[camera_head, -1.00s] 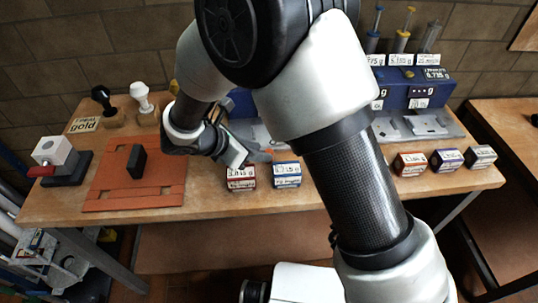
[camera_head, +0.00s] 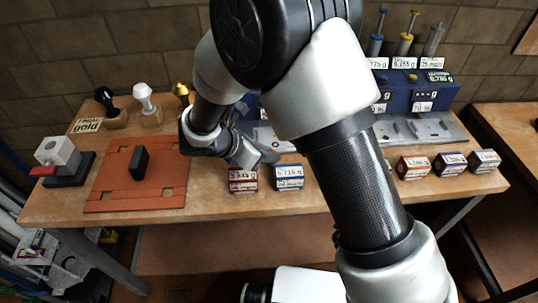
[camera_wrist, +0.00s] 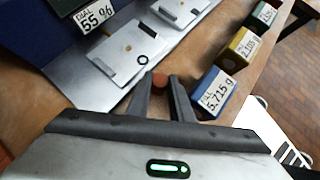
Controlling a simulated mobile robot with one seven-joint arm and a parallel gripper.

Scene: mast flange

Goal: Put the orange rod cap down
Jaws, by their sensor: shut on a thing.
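The orange rod cap (camera_wrist: 159,80) shows as a small orange-brown round piece between my fingertips in the wrist view. My gripper (camera_wrist: 160,88) is shut on it, above bare wood between a metal plate and the blue box. In the head view my gripper (camera_head: 270,158) hangs low over the middle of the wooden workbench (camera_head: 220,205), behind the red and blue boxes. I cannot make out the cap there, and whether it touches the bench is unclear.
The blue labelled box (camera_wrist: 212,92) stands close right of my fingers; a yellow box (camera_wrist: 238,50) is beyond it. A grey metal plate (camera_wrist: 130,55) lies to the left. In the head view, a red box (camera_head: 243,180) and an orange board (camera_head: 110,185) are on the bench.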

